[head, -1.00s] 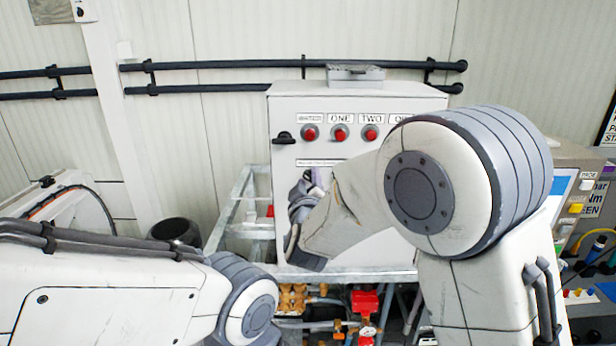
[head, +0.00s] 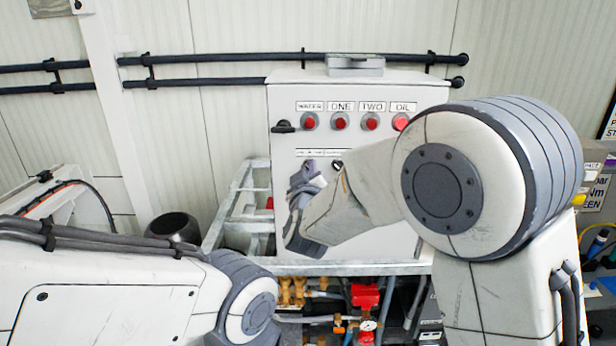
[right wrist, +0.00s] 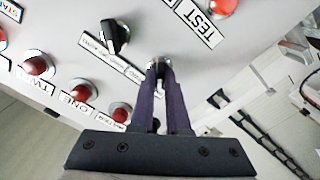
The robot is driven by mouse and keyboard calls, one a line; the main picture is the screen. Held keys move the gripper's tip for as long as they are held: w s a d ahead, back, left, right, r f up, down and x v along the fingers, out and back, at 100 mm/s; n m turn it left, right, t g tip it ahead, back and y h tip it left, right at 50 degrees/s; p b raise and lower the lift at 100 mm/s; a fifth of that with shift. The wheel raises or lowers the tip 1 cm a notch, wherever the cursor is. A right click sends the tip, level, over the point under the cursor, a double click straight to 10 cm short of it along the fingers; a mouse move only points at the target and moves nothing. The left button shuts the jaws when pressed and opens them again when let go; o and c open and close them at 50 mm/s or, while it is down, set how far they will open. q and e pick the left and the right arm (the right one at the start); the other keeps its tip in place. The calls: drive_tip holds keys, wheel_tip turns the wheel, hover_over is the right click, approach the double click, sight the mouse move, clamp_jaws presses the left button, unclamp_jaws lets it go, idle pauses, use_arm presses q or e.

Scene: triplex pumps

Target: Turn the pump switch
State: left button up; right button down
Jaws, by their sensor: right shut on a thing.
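The grey-white control cabinet (head: 350,105) stands ahead with a row of red lamps marked WATER, ONE, TWO and OIL. Below them is a row of small labels with switches. My right gripper (head: 309,168) is at this lower row on the left. In the right wrist view its purple fingers (right wrist: 160,72) are shut on a small switch (right wrist: 158,62), mostly hidden between the fingertips. A second black switch (right wrist: 117,37) is beside it, apart from the fingers; it also shows in the head view (head: 337,164). My left arm shows at the lower left, but its gripper is out of view.
A black handle (head: 284,127) sticks out at the cabinet's left edge. A metal frame (head: 235,215) with brass fittings and a red valve (head: 365,297) lies below. A second panel stands at the right, partly behind my right arm.

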drive_tip(key=shift+d+m+b, duration=0.15)
drive_tip(key=shift+m+b, duration=2.85)
drive_tip(key=shift+m, duration=0.4)
drive_tip(key=shift+r, duration=0.1)
drive_tip(key=c, duration=0.9)
unclamp_jaws()
